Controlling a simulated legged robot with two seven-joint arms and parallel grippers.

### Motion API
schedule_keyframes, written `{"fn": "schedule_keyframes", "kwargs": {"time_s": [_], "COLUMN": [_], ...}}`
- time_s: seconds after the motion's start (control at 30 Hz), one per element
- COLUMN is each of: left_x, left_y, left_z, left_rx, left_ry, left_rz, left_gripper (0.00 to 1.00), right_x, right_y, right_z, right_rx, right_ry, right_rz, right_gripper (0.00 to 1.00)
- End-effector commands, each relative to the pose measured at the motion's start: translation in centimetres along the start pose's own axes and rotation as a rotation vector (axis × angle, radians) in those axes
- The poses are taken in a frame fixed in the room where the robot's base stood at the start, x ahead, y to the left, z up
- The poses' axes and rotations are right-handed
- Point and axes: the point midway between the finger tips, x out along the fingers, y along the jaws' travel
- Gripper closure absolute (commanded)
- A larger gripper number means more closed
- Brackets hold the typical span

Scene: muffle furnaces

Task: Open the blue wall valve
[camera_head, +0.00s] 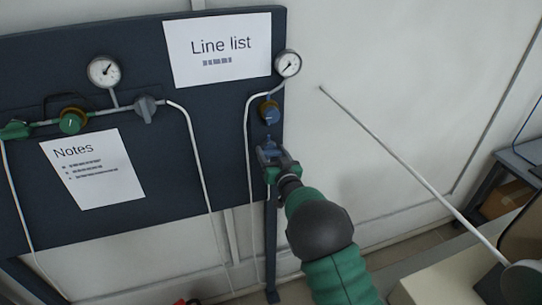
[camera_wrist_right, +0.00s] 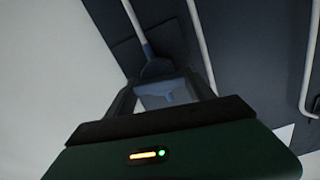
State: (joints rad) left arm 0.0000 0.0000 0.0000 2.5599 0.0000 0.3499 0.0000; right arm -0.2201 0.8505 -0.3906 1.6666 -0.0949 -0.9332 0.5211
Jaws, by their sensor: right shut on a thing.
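The fingers partly hide the handle in the head view. My left gripper is not in view.
The dark panel (camera_head: 215,140) carries two gauges (camera_head: 103,71) (camera_head: 288,63), a green valve (camera_head: 72,121), a grey valve (camera_head: 146,108) and thin pipes. Papers marked Line list (camera_head: 217,48) and Notes (camera_head: 92,168) hang there. A long thin rod (camera_head: 400,160) slants across the right.

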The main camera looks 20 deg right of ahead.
Motion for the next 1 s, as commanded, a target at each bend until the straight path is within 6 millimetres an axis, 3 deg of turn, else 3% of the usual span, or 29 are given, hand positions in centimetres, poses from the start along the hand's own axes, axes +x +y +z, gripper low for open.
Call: {"fn": "schedule_keyframes", "kwargs": {"time_s": [0.4, 1.0], "left_x": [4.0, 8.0], "left_y": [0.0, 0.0], "left_z": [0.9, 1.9], "left_rx": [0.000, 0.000], "left_ry": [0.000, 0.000], "left_rz": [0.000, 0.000], "left_gripper": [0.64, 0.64], "right_x": [0.0, 0.0], "right_y": [0.5, 0.9], "right_z": [0.2, 0.5], "right_rx": [0.380, 0.950], "right_ry": [0.007, 0.004], "right_rz": [0.001, 0.003], "right_gripper": [0.79, 0.79]}}
